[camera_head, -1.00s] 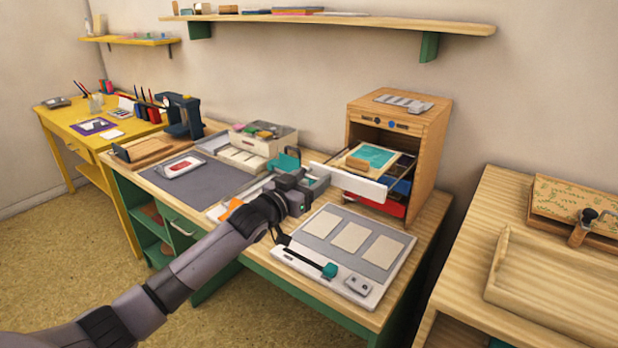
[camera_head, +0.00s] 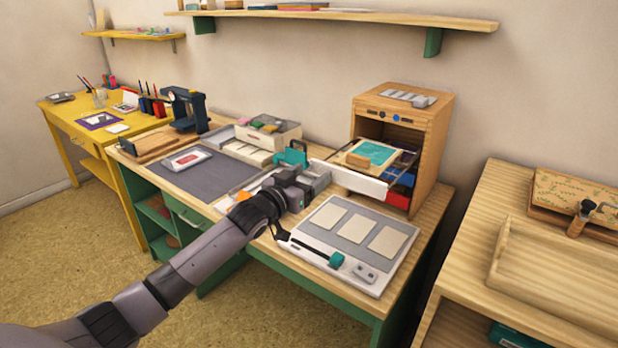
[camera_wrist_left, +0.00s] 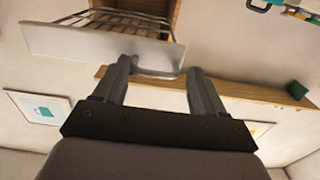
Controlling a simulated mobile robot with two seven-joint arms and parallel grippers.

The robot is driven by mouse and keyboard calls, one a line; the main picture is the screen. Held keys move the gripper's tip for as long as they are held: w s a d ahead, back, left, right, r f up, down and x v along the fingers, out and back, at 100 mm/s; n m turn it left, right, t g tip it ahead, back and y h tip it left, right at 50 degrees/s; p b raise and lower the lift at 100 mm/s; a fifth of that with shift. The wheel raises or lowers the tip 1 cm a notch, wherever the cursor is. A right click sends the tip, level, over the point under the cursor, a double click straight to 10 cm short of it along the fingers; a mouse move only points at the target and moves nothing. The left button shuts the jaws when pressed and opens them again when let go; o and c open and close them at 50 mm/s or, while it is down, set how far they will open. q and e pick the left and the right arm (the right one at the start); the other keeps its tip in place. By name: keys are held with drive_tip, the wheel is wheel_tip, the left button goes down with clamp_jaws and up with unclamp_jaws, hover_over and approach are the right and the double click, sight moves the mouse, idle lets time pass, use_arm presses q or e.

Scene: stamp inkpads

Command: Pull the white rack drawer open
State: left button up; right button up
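The white rack drawer (camera_head: 352,178) stands well out of the wooden cabinet (camera_head: 434,135). It has a plain white front, and a framed teal sheet (camera_head: 374,153) shows above it. In the left wrist view the white front (camera_wrist_left: 85,46) spans the upper left, with thin rack wires (camera_wrist_left: 115,22) behind it. My left gripper (camera_head: 322,180) is beside the front's left end in the head view. In the wrist view its two fingers (camera_wrist_left: 160,68) are apart, with the end of the front seen between them. Contact cannot be told. My right gripper is not in view.
A white press board (camera_head: 352,246) lies in front of the cabinet. A wall shelf (camera_head: 340,17) runs above.

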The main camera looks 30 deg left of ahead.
use_arm(q)
drive_tip(key=shift+d, duration=0.1)
drive_tip(key=s+a, duration=0.1)
drive_tip(key=s, duration=0.6)
idle(0.4)
idle(0.5)
drive_tip(key=s+d+f+g, duration=0.2)
drive_tip(key=s+d+f, duration=0.1)
drive_tip(key=s+f, duration=0.3)
drive_tip(key=s+d+f+g, duration=0.1)
drive_tip(key=s+d+f, duration=0.3)
drive_tip(key=f, duration=0.5)
drive_tip(key=s+d+f+g, duration=0.2)
drive_tip(key=s+f, duration=0.3)
drive_tip(key=s, duration=0.4)
drive_tip(key=s+d+f+g, duration=0.2)
drive_tip(key=s+d+f, duration=0.2)
drive_tip(key=s, duration=0.5)
wheel_tip(320, 180, down, 2)
drive_tip(key=shift+s+f+m, duration=0.2)
drive_tip(key=shift+s+m, duration=0.1)
drive_tip(key=shift+m, duration=0.1)
